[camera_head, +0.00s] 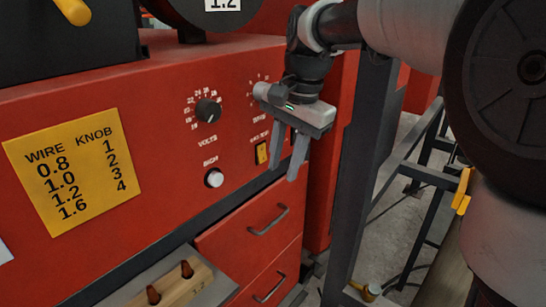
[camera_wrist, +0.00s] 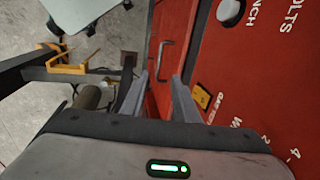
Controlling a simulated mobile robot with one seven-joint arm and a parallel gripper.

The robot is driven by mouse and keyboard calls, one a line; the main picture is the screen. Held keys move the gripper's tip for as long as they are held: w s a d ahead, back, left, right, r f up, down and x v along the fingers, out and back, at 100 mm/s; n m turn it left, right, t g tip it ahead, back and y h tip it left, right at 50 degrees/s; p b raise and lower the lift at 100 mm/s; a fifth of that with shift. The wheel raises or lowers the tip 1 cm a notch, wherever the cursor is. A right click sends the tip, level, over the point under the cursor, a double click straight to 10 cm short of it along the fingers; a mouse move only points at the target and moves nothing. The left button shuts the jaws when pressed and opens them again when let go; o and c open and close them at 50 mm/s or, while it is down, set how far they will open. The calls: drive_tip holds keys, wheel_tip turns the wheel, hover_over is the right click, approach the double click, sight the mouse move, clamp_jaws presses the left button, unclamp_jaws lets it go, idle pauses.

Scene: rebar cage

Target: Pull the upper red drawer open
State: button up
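The upper red drawer (camera_head: 250,236) is in the lower middle of the head view, below the red control panel, and looks shut. Its grey bar handle (camera_head: 268,221) is on its front; a handle (camera_wrist: 165,56) also shows in the wrist view, beyond my fingertips. A lower red drawer with a similar handle (camera_head: 269,289) is under it. My gripper (camera_head: 285,174) hangs in front of the panel, above the upper drawer's handle and apart from it. Its two fingers point down, spread and with nothing between them.
The panel carries a black volts knob (camera_head: 208,110), a yellow switch (camera_head: 261,153) and a yellow chart (camera_head: 73,172). A dark steel frame (camera_head: 362,170) stands close at the right. A shelf with a wooden block (camera_head: 170,286) juts out at lower left.

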sight(270, 224)
drive_tip(key=a+f, duration=0.1)
drive_tip(key=f, duration=0.4)
drive_tip(key=w+f+b, duration=0.1)
drive_tip(key=f, duration=0.5)
drive_tip(key=w+a+f, duration=0.1)
drive_tip(key=f, duration=0.5)
drive_tip(key=shift+w+a, duration=0.1)
drive_tip(key=shift+a, duration=0.25)
drive_tip(key=shift+c, duration=0.4)
clamp_jaws()
